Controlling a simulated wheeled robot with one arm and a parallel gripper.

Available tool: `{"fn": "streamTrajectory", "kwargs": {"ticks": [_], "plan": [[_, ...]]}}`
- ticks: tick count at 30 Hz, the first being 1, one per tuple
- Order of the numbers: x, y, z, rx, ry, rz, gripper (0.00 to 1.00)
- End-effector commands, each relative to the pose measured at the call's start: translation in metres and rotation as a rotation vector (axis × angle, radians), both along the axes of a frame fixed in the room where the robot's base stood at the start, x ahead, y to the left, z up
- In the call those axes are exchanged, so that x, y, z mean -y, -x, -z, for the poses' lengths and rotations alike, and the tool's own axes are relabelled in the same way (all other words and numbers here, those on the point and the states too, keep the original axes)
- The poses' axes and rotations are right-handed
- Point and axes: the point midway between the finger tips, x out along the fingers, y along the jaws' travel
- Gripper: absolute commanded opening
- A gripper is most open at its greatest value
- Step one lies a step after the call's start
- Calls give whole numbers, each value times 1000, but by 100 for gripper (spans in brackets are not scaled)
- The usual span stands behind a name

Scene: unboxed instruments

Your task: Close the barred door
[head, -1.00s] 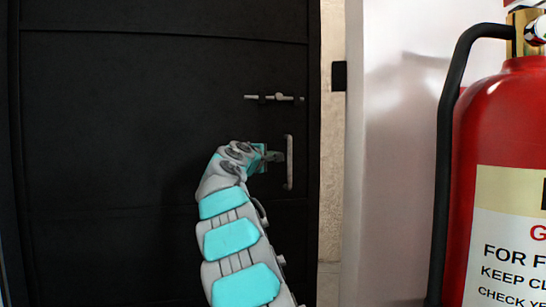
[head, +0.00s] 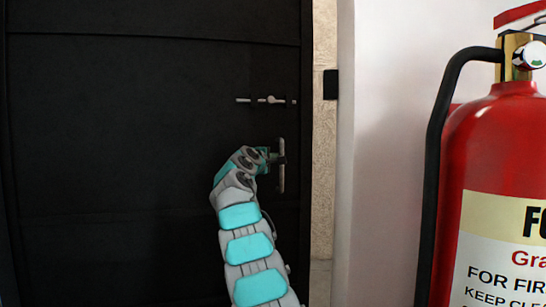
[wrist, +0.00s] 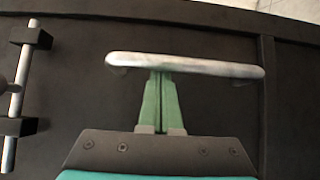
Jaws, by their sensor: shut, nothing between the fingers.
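The door (head: 130,150) is a dark, solid-looking panel filling the left and middle of the head view; no bars show on this face. A gap with a pale wall shows beyond its right edge. A silver pull handle (head: 281,165) stands near that edge, and it spans the wrist view (wrist: 185,65). My gripper (head: 274,158) is at the handle. In the wrist view, its green fingers (wrist: 160,85) are together, with tips at or just under the handle bar. Nothing shows between them. I cannot tell if they touch the bar or the door.
A sliding bolt (head: 266,100) is on the door above the handle, also at left in the wrist view (wrist: 18,100). A black catch (head: 330,84) sits on the frame by the gap. A red fire extinguisher (head: 490,150) stands close at right.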

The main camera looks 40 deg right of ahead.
Motion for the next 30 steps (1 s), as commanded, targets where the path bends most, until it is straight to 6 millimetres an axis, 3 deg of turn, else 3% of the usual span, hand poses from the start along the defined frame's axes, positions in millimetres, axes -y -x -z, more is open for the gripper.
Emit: {"fn": "streamTrajectory", "kwargs": {"ticks": [16, 30], "plan": [[-2, 4, 1, 0, 1, 7, 0], [-42, 55, 2, -3, 2, 78, 0]]}}
